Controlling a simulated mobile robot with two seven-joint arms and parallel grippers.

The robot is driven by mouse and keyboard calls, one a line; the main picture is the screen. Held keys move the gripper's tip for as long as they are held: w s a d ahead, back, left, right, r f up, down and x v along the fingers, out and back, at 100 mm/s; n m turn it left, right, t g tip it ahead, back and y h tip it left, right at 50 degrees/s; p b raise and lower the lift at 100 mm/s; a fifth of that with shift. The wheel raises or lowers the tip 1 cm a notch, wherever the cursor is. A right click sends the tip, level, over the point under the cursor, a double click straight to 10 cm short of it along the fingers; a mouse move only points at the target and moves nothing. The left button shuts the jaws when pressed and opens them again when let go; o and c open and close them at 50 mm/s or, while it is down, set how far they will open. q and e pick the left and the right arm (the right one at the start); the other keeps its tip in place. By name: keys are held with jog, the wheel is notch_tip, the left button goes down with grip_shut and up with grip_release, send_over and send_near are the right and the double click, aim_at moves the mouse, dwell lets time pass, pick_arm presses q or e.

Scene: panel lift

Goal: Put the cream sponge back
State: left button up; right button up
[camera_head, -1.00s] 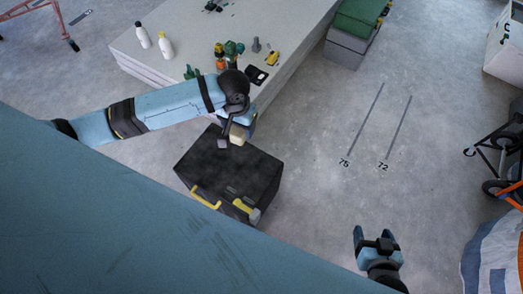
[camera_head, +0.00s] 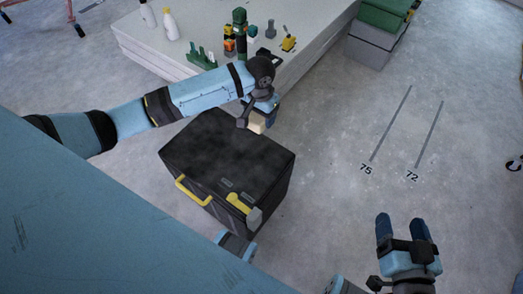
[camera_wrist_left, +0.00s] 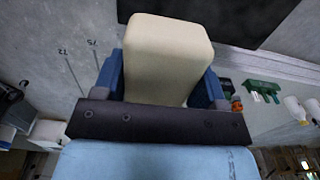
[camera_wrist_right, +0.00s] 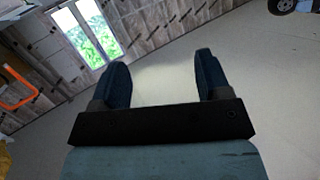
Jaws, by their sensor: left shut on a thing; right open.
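The cream sponge (camera_wrist_left: 165,58) is a pale block between the two fingers of my left gripper (camera_wrist_left: 165,85) in the left wrist view. In the head view the sponge (camera_head: 257,122) shows just below my left gripper (camera_head: 262,108), near the far right edge of a black box's top. My left gripper is shut on it. My right gripper (camera_head: 408,232) is open and empty over bare floor at the lower right; its spread fingers (camera_wrist_right: 163,85) show in the right wrist view.
The black box (camera_head: 225,150) has a closed-looking top and yellow handle parts. Behind it a pale panel stack (camera_head: 200,60) carries white bottles (camera_head: 170,24), a green rack (camera_head: 200,57) and several tools. Green and grey crates (camera_head: 376,42) stand back right.

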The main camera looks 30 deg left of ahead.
pick_arm(q)
jog(key=f, duration=0.1)
jog(key=w+f+b, duration=0.1)
jog(key=shift+a+f+b, duration=0.1)
jog(key=shift+f+b, duration=0.2)
jog(key=shift+f, duration=0.25)
jog(key=b, duration=0.4)
send_over(261, 157)
notch_tip(261, 157, down, 10)
pick_arm(e)
notch_tip(261, 157, up, 4)
jog(key=a+t+y, duration=0.3)
pick_arm(q)
notch_tip(261, 157, down, 5)
jog(key=shift+r+b, duration=0.15)
jog(key=shift+b, duration=0.95)
notch_tip(261, 157, down, 5)
jog(key=shift+b, duration=1.05)
pick_arm(e)
notch_tip(261, 157, down, 5)
jog(key=shift+w+a+r+n+g, duration=0.1)
jog(key=shift+n+g, duration=0.3)
jog(key=shift+g, duration=0.7)
jog(key=shift+r, duration=0.15)
pick_arm(q)
jog(key=o, duration=0.9)
jog(key=shift+c, duration=0.2)
